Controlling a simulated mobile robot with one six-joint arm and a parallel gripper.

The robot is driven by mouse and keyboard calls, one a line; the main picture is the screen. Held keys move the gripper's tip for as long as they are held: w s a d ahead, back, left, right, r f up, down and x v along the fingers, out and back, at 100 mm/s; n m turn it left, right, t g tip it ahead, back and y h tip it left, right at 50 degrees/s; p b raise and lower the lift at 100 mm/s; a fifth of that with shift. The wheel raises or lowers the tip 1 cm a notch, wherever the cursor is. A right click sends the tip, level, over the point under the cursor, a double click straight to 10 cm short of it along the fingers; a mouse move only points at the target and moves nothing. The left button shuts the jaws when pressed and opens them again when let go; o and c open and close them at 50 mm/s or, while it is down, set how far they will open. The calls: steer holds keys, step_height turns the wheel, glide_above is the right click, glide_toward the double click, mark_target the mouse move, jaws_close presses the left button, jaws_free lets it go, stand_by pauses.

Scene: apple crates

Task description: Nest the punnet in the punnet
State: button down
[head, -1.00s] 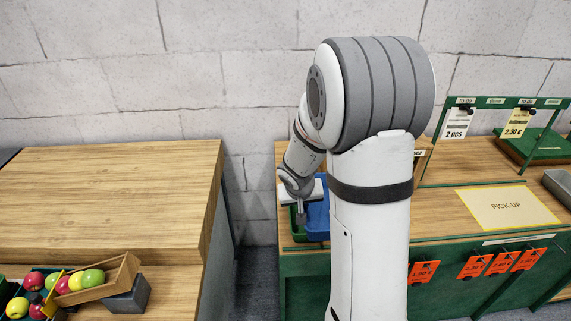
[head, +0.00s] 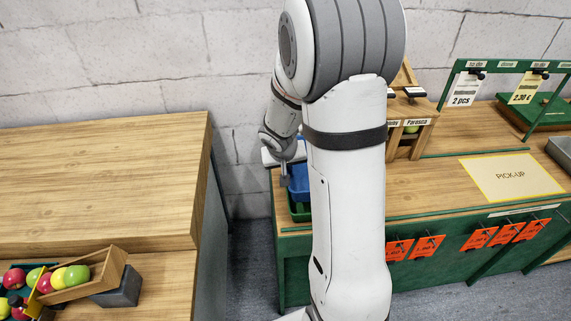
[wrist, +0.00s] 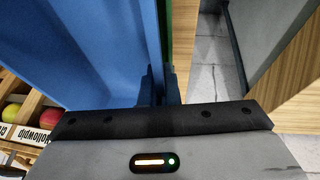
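The blue punnet (head: 300,180) is partly hidden behind my arm in the head view. It fills the left of the wrist view (wrist: 75,50) as a large blue wall. My gripper (head: 285,182) is at its left side, with its fingers (wrist: 159,88) close together and shut on its wall. The green punnet (head: 298,212) stands at the left end of the right counter, just below the blue one. A green strip of it (wrist: 165,28) shows beside the blue wall in the wrist view. I cannot tell whether the two punnets touch.
The right counter (head: 430,185) holds a wooden crate rack (head: 408,140) and a pick-up sign (head: 511,176). A gap of floor (head: 250,250) separates it from the left wooden counter (head: 100,180), where a tilted crate (head: 85,278) holds apples.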

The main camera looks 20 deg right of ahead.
steer(key=shift+f+b, duration=1.65)
steer(key=shift+f, duration=0.25)
steer(key=shift+s, duration=0.1)
steer(key=c, duration=1.6)
jaws_free()
steer(key=shift+f, duration=0.1)
steer(key=o, duration=0.4)
steer(key=shift+s, duration=0.15)
steer(key=shift+f, duration=0.1)
